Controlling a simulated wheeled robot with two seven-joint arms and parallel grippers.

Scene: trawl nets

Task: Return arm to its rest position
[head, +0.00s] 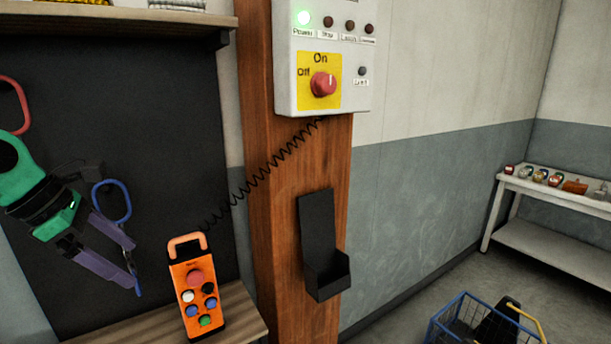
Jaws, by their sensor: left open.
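My left gripper (134,267) is at the left, in front of the dark tool board (160,110). Its two purple fingers are apart, and nothing shows between them that it grips. The orange pendant (199,290) with coloured buttons stands upright on a wooden shelf (240,318), to the right of and below the fingertips, apart from them. A black coiled cord (262,175) runs from near the pendant's top up to the control box (325,55). My right gripper is out of view.
A wooden post (262,250) carries the control box, its green lamp lit, and a black holder (320,250) that looks empty. Blue-handled (111,200) and red-handled (14,104) tools hang on the board. A basket (455,320) and a white table (545,190) are at right.

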